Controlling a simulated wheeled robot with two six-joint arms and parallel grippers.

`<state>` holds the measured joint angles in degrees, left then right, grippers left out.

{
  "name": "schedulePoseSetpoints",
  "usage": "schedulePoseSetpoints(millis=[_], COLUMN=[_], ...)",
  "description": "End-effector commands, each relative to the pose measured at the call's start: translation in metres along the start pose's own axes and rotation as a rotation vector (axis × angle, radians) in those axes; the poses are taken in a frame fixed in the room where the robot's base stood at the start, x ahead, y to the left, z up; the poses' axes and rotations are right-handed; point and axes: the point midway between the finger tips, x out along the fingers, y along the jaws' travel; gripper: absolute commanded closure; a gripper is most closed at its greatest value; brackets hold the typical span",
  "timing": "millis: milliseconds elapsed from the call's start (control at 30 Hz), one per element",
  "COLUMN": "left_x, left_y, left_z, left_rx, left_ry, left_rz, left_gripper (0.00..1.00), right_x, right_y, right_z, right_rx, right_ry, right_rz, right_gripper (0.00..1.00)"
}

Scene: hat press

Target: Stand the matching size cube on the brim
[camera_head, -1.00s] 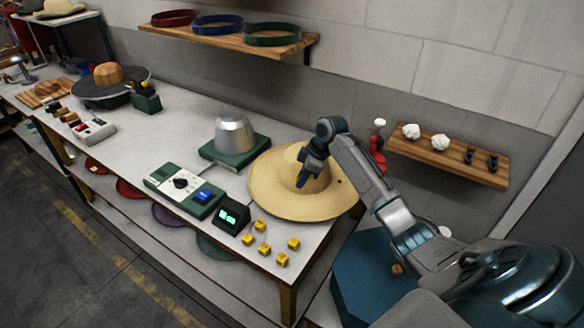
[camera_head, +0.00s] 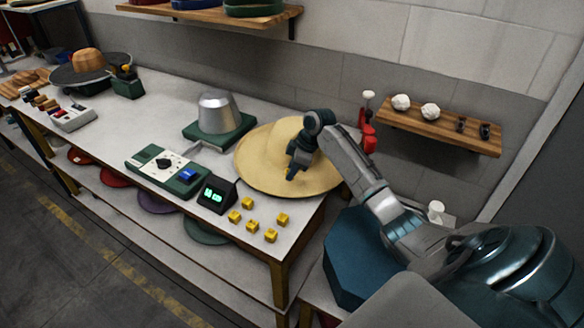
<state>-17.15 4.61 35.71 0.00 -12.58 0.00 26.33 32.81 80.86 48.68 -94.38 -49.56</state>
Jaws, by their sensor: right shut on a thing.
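A straw-coloured wide-brimmed hat (camera_head: 262,178) lies on the workbench near its right end. My right gripper (camera_head: 291,174) points down over the front right of the hat, close above the brim beside the crown. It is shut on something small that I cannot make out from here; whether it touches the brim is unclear. Several yellow size cubes (camera_head: 270,235) stand loose on the bench in front of the hat. Any marks on them are too small to read. My left gripper is not in view.
A small display with green digits (camera_head: 213,195) and a control box with a dial (camera_head: 164,171) stand left of the cubes. A metal hat form on a green base (camera_head: 217,117) stands behind. A wall shelf (camera_head: 430,134) is at right, beyond my right arm.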

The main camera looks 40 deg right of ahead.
Motion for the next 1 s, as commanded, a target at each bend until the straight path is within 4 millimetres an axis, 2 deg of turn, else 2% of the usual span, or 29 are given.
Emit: schedulePoseSetpoints(millis=[167, 600, 1000], left_x=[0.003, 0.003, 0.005], left_y=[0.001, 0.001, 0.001], left_z=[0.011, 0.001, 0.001], left_rx=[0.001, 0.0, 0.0], left_ry=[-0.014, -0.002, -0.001], left_rz=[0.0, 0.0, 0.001], left_gripper=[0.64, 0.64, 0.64], right_x=[0.007, 0.009, 0.016], right_y=[0.0, 0.0, 0.0], right_z=[0.003, 0.003, 0.006], right_rx=[0.0, 0.0, 0.0], right_ry=[0.0, 0.0, 0.001], right_rz=[0.0, -0.001, -0.001], right_gripper=[0.97, 0.97, 0.97])
